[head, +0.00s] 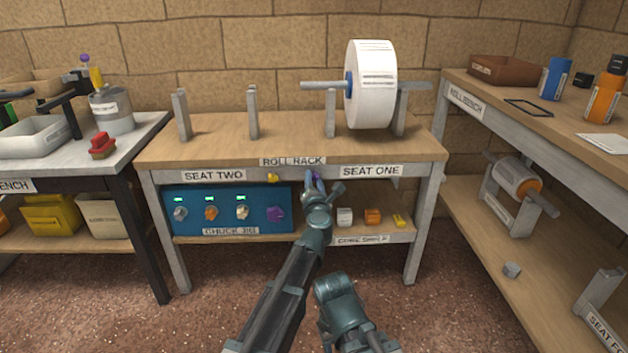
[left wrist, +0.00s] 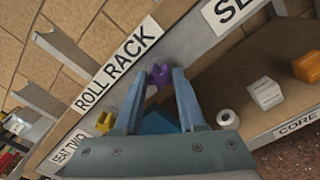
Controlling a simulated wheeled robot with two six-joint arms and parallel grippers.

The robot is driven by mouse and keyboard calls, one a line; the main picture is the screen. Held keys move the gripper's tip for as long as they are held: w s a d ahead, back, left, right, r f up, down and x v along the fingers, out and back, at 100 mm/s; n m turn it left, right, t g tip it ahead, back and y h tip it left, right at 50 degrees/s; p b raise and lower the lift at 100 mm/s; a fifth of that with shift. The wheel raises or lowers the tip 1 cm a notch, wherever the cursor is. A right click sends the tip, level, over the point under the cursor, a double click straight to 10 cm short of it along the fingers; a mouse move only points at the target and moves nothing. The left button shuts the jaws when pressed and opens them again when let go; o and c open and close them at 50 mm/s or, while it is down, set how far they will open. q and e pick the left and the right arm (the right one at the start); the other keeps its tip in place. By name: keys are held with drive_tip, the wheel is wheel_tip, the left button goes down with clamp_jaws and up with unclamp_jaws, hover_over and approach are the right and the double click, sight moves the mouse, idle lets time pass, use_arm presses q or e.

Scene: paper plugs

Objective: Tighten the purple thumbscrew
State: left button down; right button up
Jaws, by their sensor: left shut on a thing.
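The purple thumbscrew (head: 318,175) sits on the front rail of the roll rack, between the SEAT TWO and SEAT ONE labels. In the left wrist view the purple thumbscrew (left wrist: 160,74) shows its lobed head between the fingertips. My left gripper (head: 312,178) reaches up to the rail and is shut on it. The two blue-grey fingers of my left gripper (left wrist: 163,76) lie on either side of the head. The fingers and wrist partly hide the thumbscrew in the head view. My right gripper's fingers do not show.
A yellow thumbscrew (head: 272,177) sits left on the same rail. Below it is the blue chuck jig panel (head: 228,221) with several knobs, one purple (head: 275,214). Small cores (head: 372,215) lie on the lower shelf.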

sight(314, 179)
use_arm(q)
drive_tip(key=m, duration=1.2)
drive_tip(key=shift+m, duration=0.3)
drive_tip(key=m, duration=0.3)
drive_tip(key=shift+m, duration=0.4)
drive_tip(key=c, duration=0.6)
unclamp_jaws()
drive_tip(key=shift+o, duration=0.2)
drive_tip(key=shift+s, duration=0.1)
drive_tip(key=shift+s+d, duration=0.15)
drive_tip(key=shift+s, duration=1.75)
